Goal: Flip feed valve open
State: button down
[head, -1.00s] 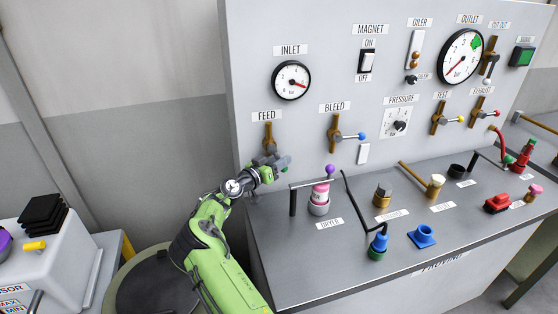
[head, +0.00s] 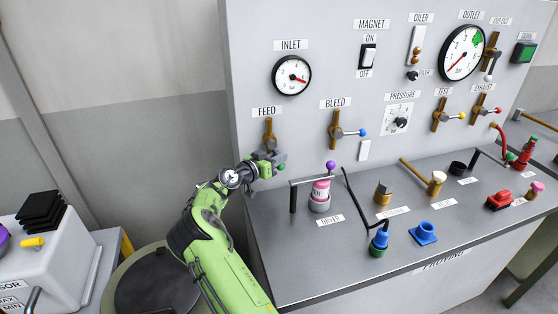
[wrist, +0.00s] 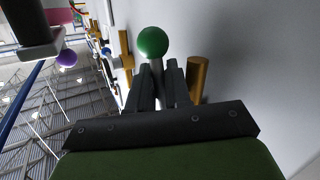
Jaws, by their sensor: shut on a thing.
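The feed valve (head: 269,130) is a brass body on the panel under the FEED label (head: 267,112). Its lever ends in a green ball knob (wrist: 153,41), which stands just past my fingertips in the wrist view. My gripper (head: 277,163) is at the valve's lower end, close to the panel. In the wrist view my gripper (wrist: 160,75) is shut on the feed valve lever, with its two dark fingers on either side of the lever just below the knob. Most of the lever is hidden by the fingers. The brass pipe (wrist: 198,78) shows beside the fingers.
The bleed valve (head: 335,130) with a blue-knobbed lever is to the right. The INLET gauge (head: 291,75) is above.

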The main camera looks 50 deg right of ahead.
jog(key=y, duration=0.1)
jog(key=a+m+y+b, duration=0.1)
jog(key=y, duration=0.1)
jog(key=shift+w+a+f+m+t, duration=0.15)
jog(key=shift+w+a+m+t, duration=0.15)
jog(key=shift+w, duration=0.1)
jog(key=c, duration=1.1)
grip_release()
jog(key=shift+c, duration=0.2)
jog(key=v, duration=1.5)
jog(key=shift+a, duration=0.25)
jog(key=shift+r, duration=0.2)
